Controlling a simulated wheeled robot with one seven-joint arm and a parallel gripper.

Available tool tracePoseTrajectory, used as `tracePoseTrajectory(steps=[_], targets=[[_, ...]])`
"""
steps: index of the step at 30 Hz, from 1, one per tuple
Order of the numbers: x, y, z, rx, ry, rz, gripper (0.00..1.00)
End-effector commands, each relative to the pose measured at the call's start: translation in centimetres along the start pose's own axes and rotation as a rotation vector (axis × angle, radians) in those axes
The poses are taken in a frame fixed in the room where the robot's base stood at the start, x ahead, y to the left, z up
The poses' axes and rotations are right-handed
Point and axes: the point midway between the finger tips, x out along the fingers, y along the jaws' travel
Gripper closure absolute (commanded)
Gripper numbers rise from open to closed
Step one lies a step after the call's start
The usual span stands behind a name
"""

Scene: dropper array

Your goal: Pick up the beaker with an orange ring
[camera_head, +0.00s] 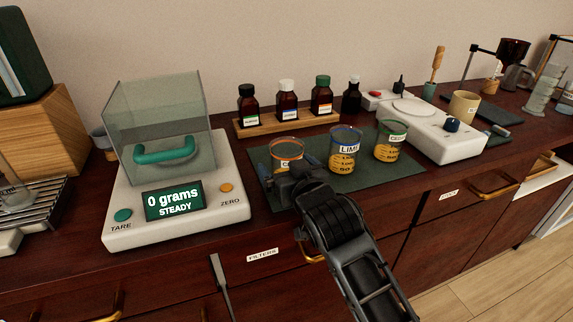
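The beaker with an orange ring (287,143) is the leftmost of three beakers on the dark green mat (395,176). It is clear glass with orange liquid and a partly covered white label. My gripper (286,170) is directly in front of it, with a finger at each side of the glass. The gripper hides the beaker's lower part, so its base is not visible. I cannot tell whether the fingers touch the glass. The beaker with a blue ring (345,157) stands just right of my gripper, and the beaker with a green ring (390,147) stands farther right.
A scale (222,222) with a clear box reads 0 grams on the left. Several dark bottles stand behind the mat, most on a wooden stand (262,128). A white device (450,146) is right of the mat. The mat's right front part is clear.

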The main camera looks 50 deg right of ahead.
Motion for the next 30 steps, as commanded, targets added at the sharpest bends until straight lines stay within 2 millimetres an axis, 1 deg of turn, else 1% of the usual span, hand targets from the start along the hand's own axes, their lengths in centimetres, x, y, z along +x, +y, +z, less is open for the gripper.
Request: tracePoseTrajectory(steps=[7, 8, 27, 30], targets=[[0.21, -0.02, 0.07, 0.0, -0.001, 0.0, 0.0], [0.21, -0.03, 0.07, 0.0, -0.001, 0.0, 0.02], [0.18, -0.05, 0.06, 0.0, -0.001, -0.001, 0.63], [0.17, -0.05, 0.01, 0.0, 0.0, -0.001, 0.7]])
